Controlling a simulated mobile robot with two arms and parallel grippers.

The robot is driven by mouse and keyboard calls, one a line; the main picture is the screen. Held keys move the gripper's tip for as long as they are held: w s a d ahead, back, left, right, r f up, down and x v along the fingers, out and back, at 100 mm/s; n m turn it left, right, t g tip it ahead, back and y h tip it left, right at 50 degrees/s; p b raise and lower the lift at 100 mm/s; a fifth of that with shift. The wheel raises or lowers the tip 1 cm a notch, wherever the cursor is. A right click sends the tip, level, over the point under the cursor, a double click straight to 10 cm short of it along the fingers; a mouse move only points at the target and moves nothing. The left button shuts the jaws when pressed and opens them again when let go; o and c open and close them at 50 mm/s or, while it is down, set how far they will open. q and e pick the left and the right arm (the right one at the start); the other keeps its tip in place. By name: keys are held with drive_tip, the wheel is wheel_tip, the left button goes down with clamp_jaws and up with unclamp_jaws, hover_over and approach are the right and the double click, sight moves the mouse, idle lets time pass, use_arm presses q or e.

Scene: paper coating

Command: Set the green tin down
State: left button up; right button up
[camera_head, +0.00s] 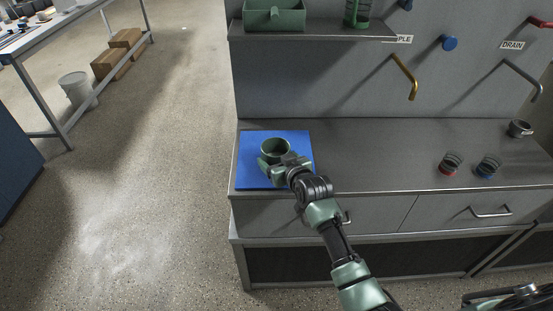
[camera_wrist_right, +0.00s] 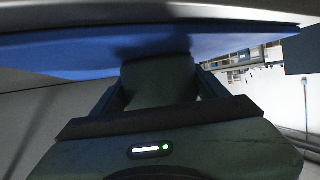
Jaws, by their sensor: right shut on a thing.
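The green tin (camera_head: 275,147) is a short, open-topped dark green cylinder, upright over the blue mat (camera_head: 247,175) on the grey counter. My right gripper (camera_head: 275,162) is shut on the tin's near side. In the right wrist view, the tin (camera_wrist_right: 158,80) sits between the two fingers (camera_wrist_right: 160,95), its end against or very close to the blue mat (camera_wrist_right: 70,55), with a dark shadow there. I cannot tell for sure whether it touches. The tin's lower near side is hidden by the gripper. My left gripper is not in view.
Red (camera_head: 451,165) and blue (camera_head: 488,167) ringed coils and a small dark cup (camera_head: 520,129) stand on the counter's right. A shelf (camera_head: 310,34) above holds a green bin (camera_head: 274,15) and a green coil holder (camera_head: 357,12). Gold (camera_head: 405,77) and grey (camera_head: 523,76) hooked pipes protrude. The counter's middle is clear.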

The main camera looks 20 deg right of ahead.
drive_tip(key=shift+f, duration=0.15)
drive_tip(key=o, duration=1.6)
drive_tip(key=shift+s+r, duration=0.15)
drive_tip(key=shift+r, duration=0.05)
drive_tip(key=v, duration=1.1)
drive_tip(key=shift+s+d+r, duration=0.15)
drive_tip(key=shift+s+r, duration=0.1)
drive_tip(key=shift+s, duration=0.05)
